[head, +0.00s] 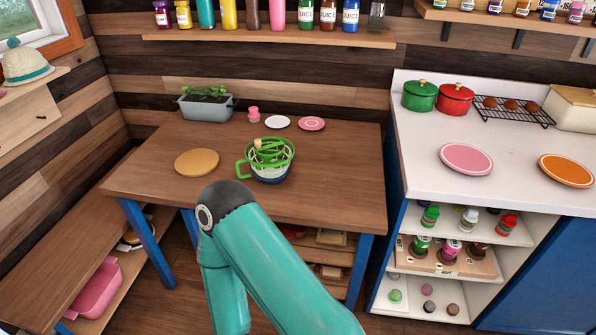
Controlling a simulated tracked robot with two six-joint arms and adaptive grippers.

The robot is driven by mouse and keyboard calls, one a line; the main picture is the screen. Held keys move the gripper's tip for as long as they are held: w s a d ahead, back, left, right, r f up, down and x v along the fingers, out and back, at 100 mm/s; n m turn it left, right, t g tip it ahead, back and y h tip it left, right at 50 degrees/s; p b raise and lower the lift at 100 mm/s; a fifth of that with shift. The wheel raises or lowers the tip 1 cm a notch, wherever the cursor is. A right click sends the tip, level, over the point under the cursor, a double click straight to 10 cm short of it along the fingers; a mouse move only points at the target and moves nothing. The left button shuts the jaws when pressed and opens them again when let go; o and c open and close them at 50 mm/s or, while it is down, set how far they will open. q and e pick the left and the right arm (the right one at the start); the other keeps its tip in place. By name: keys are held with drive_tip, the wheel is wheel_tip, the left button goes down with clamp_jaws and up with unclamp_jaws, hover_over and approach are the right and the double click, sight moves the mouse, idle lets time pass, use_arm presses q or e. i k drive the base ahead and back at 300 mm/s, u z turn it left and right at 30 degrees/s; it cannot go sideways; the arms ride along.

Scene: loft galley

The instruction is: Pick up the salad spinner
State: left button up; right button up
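The salad spinner (271,173) stands upright on the wooden table (335,180). It has a green rim, a green side handle on its left, a pale basket wall and a dark blue base. A green crank with a pale knob sits on top. A teal arm of mine rises from the bottom edge, and its dark elbow is in front of the table's front edge, left of and below the spinner in the picture. Neither gripper is in view, and nothing visible touches the spinner.
A round wooden board (197,162) lies left of the spinner. The table's right side is clear. A white counter (500,130) stands to the right.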

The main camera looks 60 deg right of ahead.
sight(273, 170)
drive_tip(key=z, duration=0.65)
drive_tip(key=i, duration=1.2)
drive_tip(key=z, duration=0.55)
drive_tip(key=k, duration=0.8)
drive_tip(key=z, duration=0.2)
drive_tip(key=i, duration=0.8)
drive_tip(key=u, duration=0.05)
